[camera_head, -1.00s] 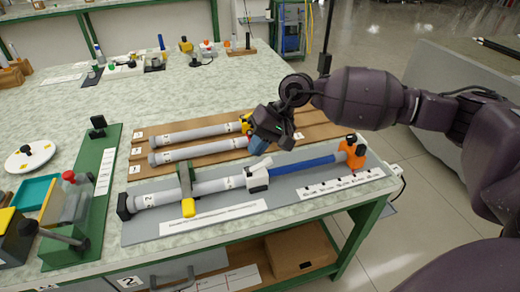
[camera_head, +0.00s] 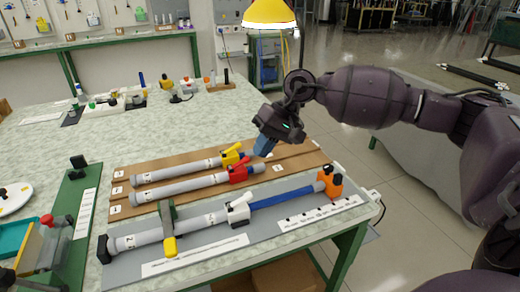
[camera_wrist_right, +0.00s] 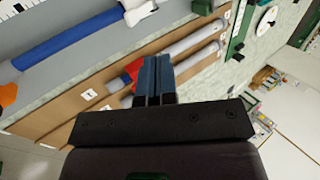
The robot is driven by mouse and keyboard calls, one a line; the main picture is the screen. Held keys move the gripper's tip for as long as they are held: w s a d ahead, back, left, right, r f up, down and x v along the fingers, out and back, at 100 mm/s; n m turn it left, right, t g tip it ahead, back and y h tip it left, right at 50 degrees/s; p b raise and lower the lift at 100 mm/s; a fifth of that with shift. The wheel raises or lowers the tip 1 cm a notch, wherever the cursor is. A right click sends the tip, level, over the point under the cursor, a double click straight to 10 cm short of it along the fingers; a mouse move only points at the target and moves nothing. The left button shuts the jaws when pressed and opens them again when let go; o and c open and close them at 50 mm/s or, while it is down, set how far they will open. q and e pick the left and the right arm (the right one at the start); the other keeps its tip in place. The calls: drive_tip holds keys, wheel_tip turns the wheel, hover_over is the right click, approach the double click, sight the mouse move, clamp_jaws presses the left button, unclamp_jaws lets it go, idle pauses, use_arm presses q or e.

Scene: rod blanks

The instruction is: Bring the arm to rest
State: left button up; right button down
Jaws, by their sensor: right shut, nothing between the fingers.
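My right gripper (camera_head: 264,147) hangs above the right end of the brown rack board, its blue fingers closed together and empty. Its fingers (camera_wrist_right: 153,75) also show shut in the right wrist view, in front of the rack. Below it a grey rod with a red clamp (camera_head: 238,173) and a grey rod with a yellow clamp (camera_head: 231,155) lie on the brown board (camera_head: 290,160). My left gripper is not in view.
In front, a grey fixture plate (camera_head: 195,262) holds a grey rod with a white clamp (camera_head: 238,208), a blue rod (camera_head: 283,196) and an orange stop (camera_head: 331,182). A yellow lamp (camera_head: 270,14) hangs behind my arm.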

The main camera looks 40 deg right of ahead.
idle(0.4)
